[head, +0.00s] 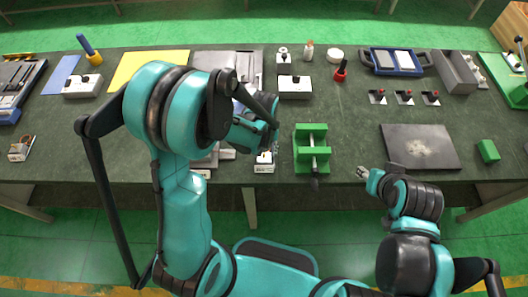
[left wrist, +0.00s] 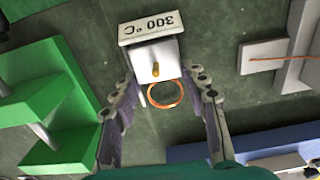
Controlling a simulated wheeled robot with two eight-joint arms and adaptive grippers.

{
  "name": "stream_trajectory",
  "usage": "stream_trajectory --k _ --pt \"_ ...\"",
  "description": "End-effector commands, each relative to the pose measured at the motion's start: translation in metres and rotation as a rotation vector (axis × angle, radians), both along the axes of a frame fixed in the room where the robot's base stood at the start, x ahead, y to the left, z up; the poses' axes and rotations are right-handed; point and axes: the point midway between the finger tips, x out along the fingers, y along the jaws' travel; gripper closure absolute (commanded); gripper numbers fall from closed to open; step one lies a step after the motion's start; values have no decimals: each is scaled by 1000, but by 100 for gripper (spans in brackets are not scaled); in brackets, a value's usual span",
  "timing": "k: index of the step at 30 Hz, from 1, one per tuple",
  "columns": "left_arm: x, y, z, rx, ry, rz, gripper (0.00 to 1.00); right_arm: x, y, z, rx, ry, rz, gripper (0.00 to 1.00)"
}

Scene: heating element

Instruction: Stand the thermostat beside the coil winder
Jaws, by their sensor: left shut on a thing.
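The thermostat (head: 264,168) is a small white block with a plate reading "300 °C", near the table's front edge. In the left wrist view the thermostat (left wrist: 152,52) shows a brass pin and an orange wire ring, and its lettering is upside down. My left gripper (head: 265,148) is shut on it; in the left wrist view the fingers (left wrist: 163,88) lie on both sides of its body. The green stand with a rod and dark handle, apparently the coil winder (head: 311,135), stands just right of it. My right gripper (head: 362,173) is right of the stand; its jaws are unclear.
A grey block (left wrist: 262,66) with a copper-coloured rod lies beside the thermostat in the left wrist view. A dark plate (head: 420,147) and a green block (head: 488,151) lie to the right. Several tools line the table's back. Bare table (head: 350,125) shows right of the green stand.

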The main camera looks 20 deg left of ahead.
Motion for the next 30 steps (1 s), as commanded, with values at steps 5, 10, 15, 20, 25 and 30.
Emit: stream_trajectory --k 5,10,15,20,25,30 --pt "0 0 -1 0 0 0 88 0 0 0 0 0 0 60" --pt "0 0 -4 0 0 0 88 0 0 -4 0 0 0 60" --pt "0 0 -4 0 0 0 35 0 0 -3 0 0 0 60" --pt "0 0 -4 0 0 0 35 0 0 -3 0 0 0 60" --pt "0 0 0 0 0 0 35 0 0 1 0 0 0 60" --pt "-1 0 27 0 0 0 35 0 0 11 0 0 0 60"
